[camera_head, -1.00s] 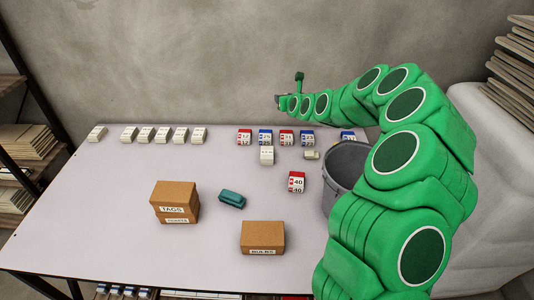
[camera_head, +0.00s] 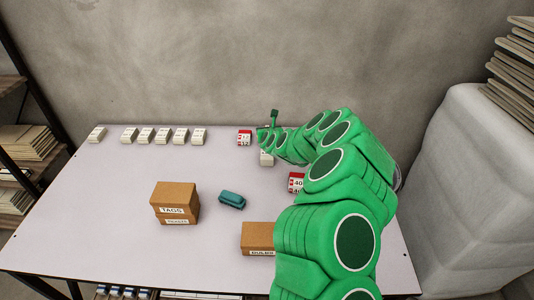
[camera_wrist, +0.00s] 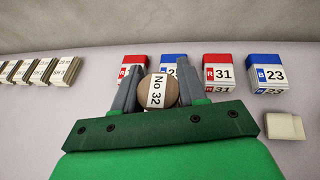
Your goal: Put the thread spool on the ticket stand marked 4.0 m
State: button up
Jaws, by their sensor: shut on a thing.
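My gripper (camera_head: 268,128) is over the back of the table, near the red ticket block at the middle. In the wrist view its two grey fingers (camera_wrist: 158,88) are shut on a round brown thing labelled "No 32", the thread spool (camera_wrist: 171,92) as far as I can tell. White ticket stands (camera_head: 129,135) stand in a row at the back left of the table. They also show at the left edge of the wrist view (camera_wrist: 64,71). Their markings are too small to read, so I cannot tell which is 4.0 m.
Red and blue number blocks (camera_wrist: 217,73) line the back, close beyond the gripper. A small pale block (camera_wrist: 285,126) lies to the right. Cardboard boxes (camera_head: 175,196), a teal object (camera_head: 232,199) and a red-topped 40 block (camera_head: 296,182) are nearer. The left-middle table (camera_head: 110,190) is clear.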

jog(key=shift+f, duration=4.05)
jog(key=shift+f, duration=0.15)
jog(key=o, duration=1)
jog(key=shift+o, duration=0.2)
jog(key=shift+r, duration=0.2)
jog(key=v, duration=1.2)
jog(key=shift+a+r, duration=0.1)
jog(key=shift+r, duration=0.05)
